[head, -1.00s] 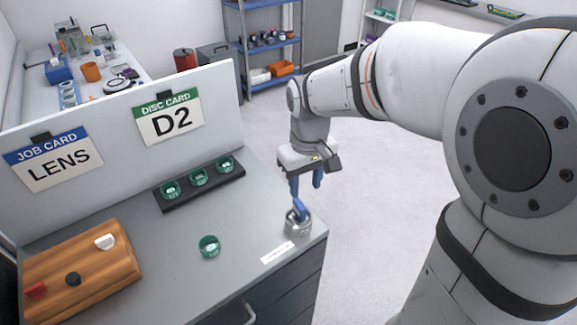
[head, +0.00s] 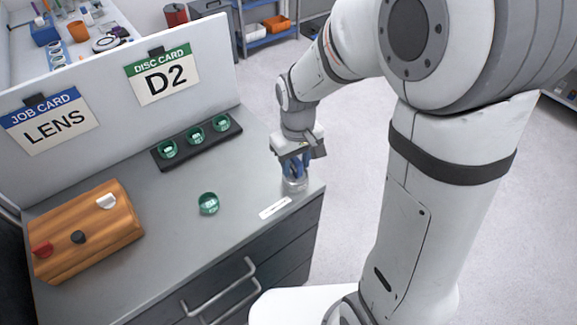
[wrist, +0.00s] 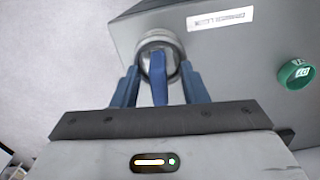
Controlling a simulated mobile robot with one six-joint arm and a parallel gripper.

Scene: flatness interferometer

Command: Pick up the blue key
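The blue key (wrist: 158,75) stands in a round metal holder (wrist: 158,40) near the right corner of the grey bench. In the wrist view the key lies between the two blue fingers of my gripper (wrist: 159,88), with a gap visible on each side. In the head view my gripper (head: 295,168) is right down over the metal holder (head: 294,184), and its fingers largely hide the key there. The fingers are open around the key and point down at the holder.
A label strip (head: 275,208) and a green ring (head: 208,203) lie on the bench. A black rack (head: 236,130) holds several green rings. A wooden block (head: 110,235) with red, black and white pieces sits at left. A partition (head: 215,75) with two cards stands behind.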

